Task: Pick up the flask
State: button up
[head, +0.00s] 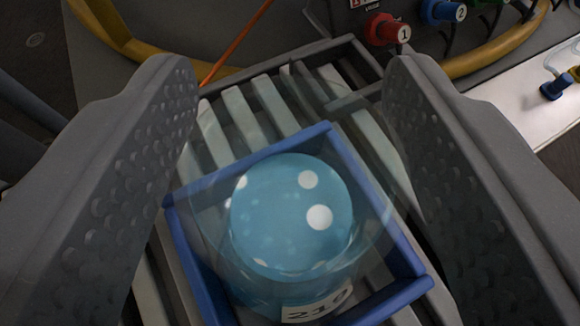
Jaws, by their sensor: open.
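The flask (310,275) is a clear, transparent vessel with a blue, white-dotted round top or content and a label reading "210" near its lower front. It sits inside a square blue frame (255,152) on a slatted surface. My gripper (295,85) is open, with one grey, dimpled finger on each side of the flask. The fingers appear apart from the flask, with nothing held between them. The flask's lower part is cut off by the bottom edge of the view.
Pale slats (240,118) run under the blue frame. Beyond them are a red connector marked 1 (386,29), a blue connector marked 2 (442,12), a yellow curved rail (490,55) and a thin orange rod (236,45). A white surface (530,95) lies at right.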

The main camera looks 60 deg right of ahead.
aim_at(286, 164)
grip_shut()
dwell(0.3)
jog(key=shift+r+p, duration=0.3)
jog(key=shift+r, duration=0.15)
notch_tip(286, 164, up, 3)
jog(key=shift+r+p, duration=0.2)
jog(key=shift+p, duration=0.65)
jog(key=shift+s+a, duration=4.8)
jog(key=shift+s, duration=1.4)
jog(key=shift+s+r+p, duration=0.1)
jog(key=shift+r+p, duration=2.35)
jog(key=shift+r, duration=0.45)
jog(key=shift+a, duration=0.1)
